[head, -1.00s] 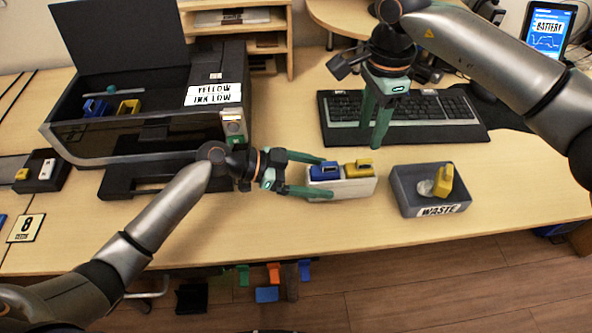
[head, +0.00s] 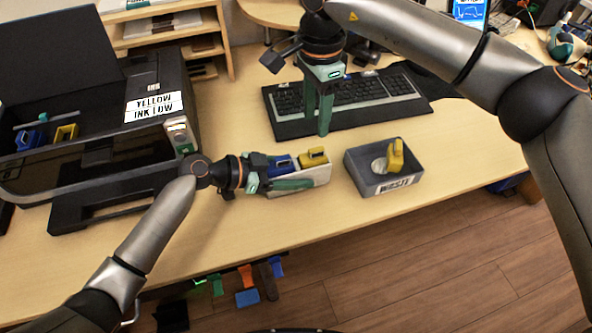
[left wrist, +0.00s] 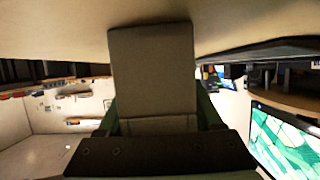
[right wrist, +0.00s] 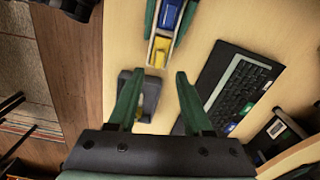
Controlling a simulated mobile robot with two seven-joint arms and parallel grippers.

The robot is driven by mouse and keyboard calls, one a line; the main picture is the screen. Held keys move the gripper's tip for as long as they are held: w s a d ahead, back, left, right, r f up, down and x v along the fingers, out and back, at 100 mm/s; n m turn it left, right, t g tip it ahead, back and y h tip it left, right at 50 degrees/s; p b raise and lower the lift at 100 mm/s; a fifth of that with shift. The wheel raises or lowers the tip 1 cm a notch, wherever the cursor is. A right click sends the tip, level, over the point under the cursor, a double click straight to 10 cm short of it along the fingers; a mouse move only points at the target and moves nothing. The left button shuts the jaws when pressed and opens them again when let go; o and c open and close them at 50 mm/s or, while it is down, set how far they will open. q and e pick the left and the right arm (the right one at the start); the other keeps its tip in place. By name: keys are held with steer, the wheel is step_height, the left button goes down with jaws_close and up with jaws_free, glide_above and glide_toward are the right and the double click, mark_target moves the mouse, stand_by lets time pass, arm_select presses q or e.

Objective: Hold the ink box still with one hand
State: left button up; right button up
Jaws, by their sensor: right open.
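The ink box (head: 318,177) is a white open box on the desk. It holds a blue cartridge (head: 283,163) and a yellow cartridge (head: 313,156). My left gripper (head: 302,171) has one finger along each long side of the box and looks shut on it. In the left wrist view the ink box (left wrist: 153,70) fills the space between the fingers. My right gripper (head: 318,124) is open and empty, pointing down above the keyboard's front edge. The right wrist view shows its spread fingers (right wrist: 155,82) and the left fingers against the box.
A grey waste bin (head: 373,182) with a yellow cartridge and a round pale item stands right of the box. The open printer (head: 90,150), labelled "YELLOW INK LOW", is at left. A keyboard (head: 350,98) lies behind. The desk in front of the box is clear.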

mark_target(317, 149)
arm_select(q)
jaws_close()
arm_select(e)
steer(key=o, duration=0.3)
steer(key=shift+o, duration=0.7)
steer(key=shift+s+m, duration=0.15)
steer(key=shift+m, duration=0.35)
steer(key=s+d+r+m+t+y, duration=0.1)
steer(key=s+d+r+m+t, duration=0.2)
steer(key=m, duration=1.5)
steer(key=shift+m+t, duration=0.3)
steer(key=shift+t, duration=0.3)
steer(key=x, duration=0.7)
steer(key=s+a+x, duration=0.1)
steer(key=x, duration=0.3)
steer(key=shift+a+f, duration=0.15)
steer(key=shift+f, duration=0.35)
steer(key=shift+c, duration=0.4)
